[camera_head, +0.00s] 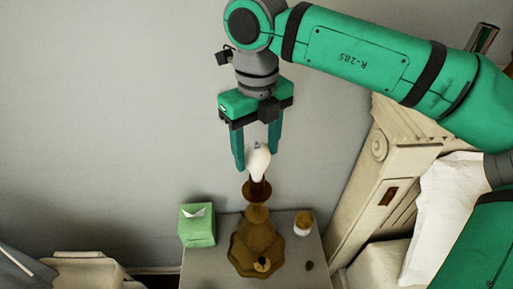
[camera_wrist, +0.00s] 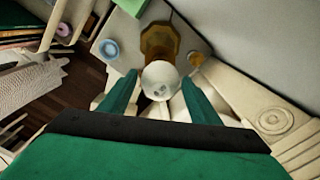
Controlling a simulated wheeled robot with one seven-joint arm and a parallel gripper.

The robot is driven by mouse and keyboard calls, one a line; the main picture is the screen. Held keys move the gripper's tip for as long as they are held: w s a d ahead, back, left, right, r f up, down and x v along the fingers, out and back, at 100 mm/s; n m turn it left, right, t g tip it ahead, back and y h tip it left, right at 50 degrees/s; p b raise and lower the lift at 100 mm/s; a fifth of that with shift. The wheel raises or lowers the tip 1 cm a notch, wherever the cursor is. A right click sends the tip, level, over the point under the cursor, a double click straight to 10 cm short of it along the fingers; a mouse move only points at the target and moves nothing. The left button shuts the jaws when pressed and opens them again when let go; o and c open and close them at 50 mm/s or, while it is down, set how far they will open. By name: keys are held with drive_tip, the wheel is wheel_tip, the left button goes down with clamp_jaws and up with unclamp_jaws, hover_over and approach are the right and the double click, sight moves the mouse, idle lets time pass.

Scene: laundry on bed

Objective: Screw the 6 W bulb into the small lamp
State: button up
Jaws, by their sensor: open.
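The small lamp (camera_head: 256,243) has a brown, faceted base and stands on the nightstand. The white bulb (camera_head: 259,163) stands upright at the top of the lamp, its lower end at the brown socket (camera_head: 257,190). I cannot tell how far it is screwed in. My gripper (camera_head: 256,160) points down from above, open, with one finger on each side of the bulb. In the wrist view, the bulb (camera_wrist: 160,80) shows from above between the two finger tips (camera_wrist: 157,95), with gaps on both sides. The lamp base (camera_wrist: 160,42) is partly hidden behind it.
On the nightstand (camera_head: 205,268), a green tissue box (camera_head: 197,227) stands left of the lamp and a small orange-and-white jar (camera_head: 303,223) right of it. A carved headboard (camera_head: 378,170) and white pillow (camera_head: 440,215) are at the right. A blue ring-shaped item (camera_wrist: 109,49) shows in the wrist view.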

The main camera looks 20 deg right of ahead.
drive_tip(key=n, duration=0.4)
drive_tip(key=shift+n, duration=2.3)
drive_tip(key=c, duration=0.9)
drive_tip(key=shift+m, duration=1.7)
drive_tip(key=m, duration=0.3)
drive_tip(key=shift+m, duration=0.3)
